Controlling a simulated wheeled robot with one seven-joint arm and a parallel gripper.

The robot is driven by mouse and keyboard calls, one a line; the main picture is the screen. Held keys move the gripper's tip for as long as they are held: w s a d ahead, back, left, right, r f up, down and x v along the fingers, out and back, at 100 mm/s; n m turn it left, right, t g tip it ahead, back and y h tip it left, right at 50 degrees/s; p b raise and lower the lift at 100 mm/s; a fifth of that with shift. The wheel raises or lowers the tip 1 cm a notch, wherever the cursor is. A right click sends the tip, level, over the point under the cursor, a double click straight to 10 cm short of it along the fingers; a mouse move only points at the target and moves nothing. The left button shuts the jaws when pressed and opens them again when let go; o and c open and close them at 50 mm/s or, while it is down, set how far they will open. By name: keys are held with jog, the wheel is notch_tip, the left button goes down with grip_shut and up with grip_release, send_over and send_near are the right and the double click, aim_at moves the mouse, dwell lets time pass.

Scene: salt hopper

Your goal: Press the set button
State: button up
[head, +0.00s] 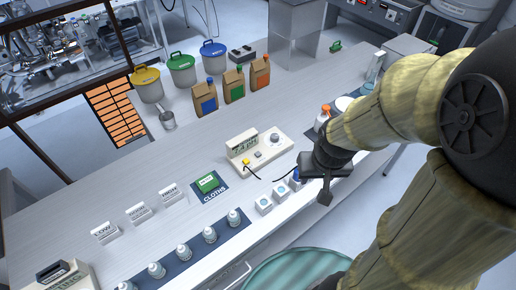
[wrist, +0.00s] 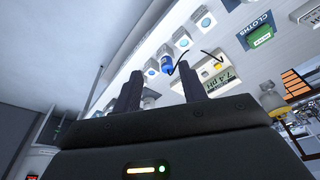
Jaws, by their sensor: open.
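A cream pH meter (head: 262,149) with a display reading about 7.4 stands on the bench, left of my gripper. On its top are a small grey button (head: 258,155), a dark round knob (head: 275,138) and a yellow plug with a black cable (head: 246,161). I cannot read a label on the button. The meter shows upside down in the wrist view (wrist: 222,76). My gripper (head: 325,198) is over the bench's front edge, right of the meter and apart from it. Its two fingers are apart and empty in the wrist view (wrist: 160,85).
A blue-capped probe (wrist: 167,64) appears beyond my fingertips. Small white blocks with blue tops (head: 264,205) stand in front of the meter. White bottles (head: 184,252) line the front edge; bags (head: 234,86) stand behind.

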grip_shut()
dwell(1.4)
